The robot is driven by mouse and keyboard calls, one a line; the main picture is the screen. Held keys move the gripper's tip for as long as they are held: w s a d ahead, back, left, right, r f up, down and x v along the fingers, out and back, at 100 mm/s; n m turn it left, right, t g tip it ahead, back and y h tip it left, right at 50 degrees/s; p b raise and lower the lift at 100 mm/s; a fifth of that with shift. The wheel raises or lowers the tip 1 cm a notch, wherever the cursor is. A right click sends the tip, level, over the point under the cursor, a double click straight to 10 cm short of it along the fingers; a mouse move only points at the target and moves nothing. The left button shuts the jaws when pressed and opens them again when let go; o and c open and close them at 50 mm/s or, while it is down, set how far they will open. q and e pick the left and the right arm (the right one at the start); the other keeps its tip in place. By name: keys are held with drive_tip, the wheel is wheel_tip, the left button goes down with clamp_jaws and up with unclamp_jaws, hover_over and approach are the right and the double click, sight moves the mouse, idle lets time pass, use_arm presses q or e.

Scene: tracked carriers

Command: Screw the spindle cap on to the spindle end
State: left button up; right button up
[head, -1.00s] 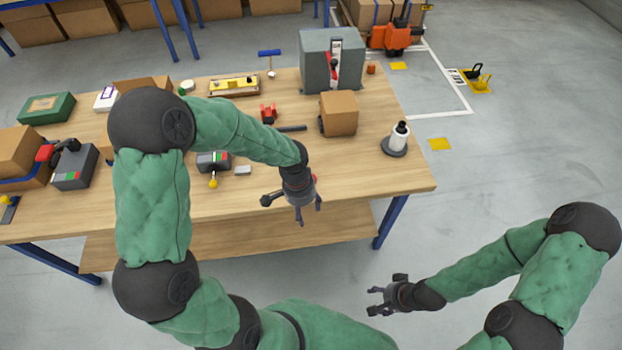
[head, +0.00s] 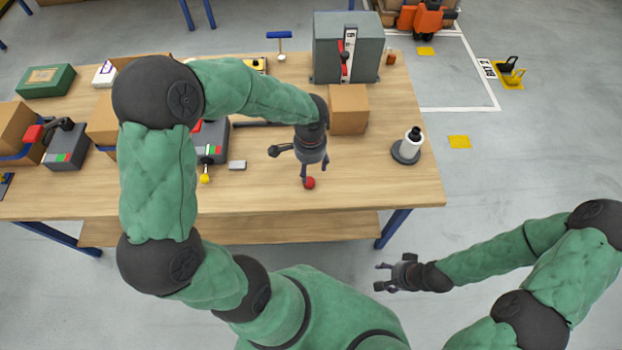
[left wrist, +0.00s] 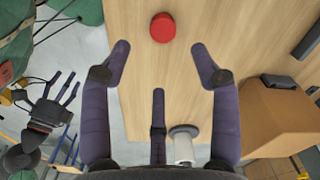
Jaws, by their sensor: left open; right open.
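A small round red piece (head: 309,183), which looks like the spindle cap, lies on the workbench near its front edge. It also shows in the left wrist view (left wrist: 162,27), just beyond the fingertips and between their lines. My left gripper (head: 302,166) is open and empty above the bench, close to the red piece and apart from it. Its spread fingers (left wrist: 160,52) fill the left wrist view. A white upright cylinder (head: 407,150) with a black top, possibly the spindle, stands on a dark round base at the right. My right gripper (head: 385,277) is open and empty, off the bench's front.
A cardboard box (head: 348,110) stands just behind my left gripper, with a grey cabinet (head: 376,55) behind it. Grey devices (head: 68,148) and boxes occupy the left side. The wooden bench (head: 390,200) is clear at front right.

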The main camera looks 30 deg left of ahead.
sight(309, 181)
use_arm(q)
wheel_tip(309, 181, down, 4)
drive_tip(key=shift+w+r+b, duration=0.1)
drive_tip(key=shift+r+b, duration=0.1)
drive_tip(key=shift+b, duration=0.25)
drive_tip(key=f, duration=0.1)
drive_tip(key=f+b, duration=0.1)
drive_tip(key=f, duration=0.1)
drive_tip(key=f+b, duration=0.1)
drive_tip(key=f, duration=0.1)
drive_tip(key=shift+a, duration=0.3)
drive_tip(key=c, duration=0.9)
